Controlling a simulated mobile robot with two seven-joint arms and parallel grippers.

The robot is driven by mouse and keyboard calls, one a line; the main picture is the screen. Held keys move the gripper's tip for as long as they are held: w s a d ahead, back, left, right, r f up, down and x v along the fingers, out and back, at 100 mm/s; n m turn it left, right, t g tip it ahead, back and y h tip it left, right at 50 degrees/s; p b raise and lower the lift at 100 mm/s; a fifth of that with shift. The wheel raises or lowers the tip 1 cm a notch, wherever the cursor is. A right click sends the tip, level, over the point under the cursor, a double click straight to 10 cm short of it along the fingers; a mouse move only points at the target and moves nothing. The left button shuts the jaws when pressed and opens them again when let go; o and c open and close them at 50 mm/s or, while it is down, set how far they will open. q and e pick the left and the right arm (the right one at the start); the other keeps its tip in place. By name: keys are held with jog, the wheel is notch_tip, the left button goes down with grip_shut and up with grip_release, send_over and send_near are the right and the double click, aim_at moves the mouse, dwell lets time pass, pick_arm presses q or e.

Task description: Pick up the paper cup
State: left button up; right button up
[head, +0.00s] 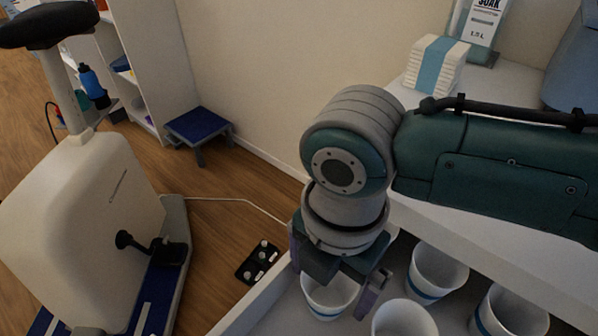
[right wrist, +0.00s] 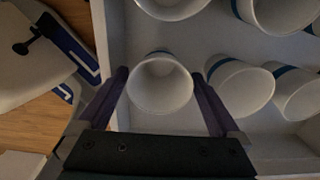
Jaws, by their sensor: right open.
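Several white paper cups with a blue band stand in an open white drawer (head: 256,307). One paper cup (head: 328,297) is at the drawer's left side, below my right gripper (head: 336,283). In the right wrist view this cup (right wrist: 160,84) shows its open mouth between the two purple fingers of my right gripper (right wrist: 165,105). The fingers are apart, one on each side of the cup, with small gaps. I cannot tell how far down they reach. My left gripper is not in view.
Neighbouring cups stand close on the right, one (head: 437,271) beside the gripper and another (head: 404,320) in front. A white counter (head: 419,97) with a stack of folded towels (head: 436,65) is above. An exercise bike (head: 80,215) stands on the floor at left.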

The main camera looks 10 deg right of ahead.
jog(key=shift+c, duration=0.2)
jog(key=c, duration=1)
jog(key=shift+r, duration=0.15)
jog(key=shift+c, duration=0.2)
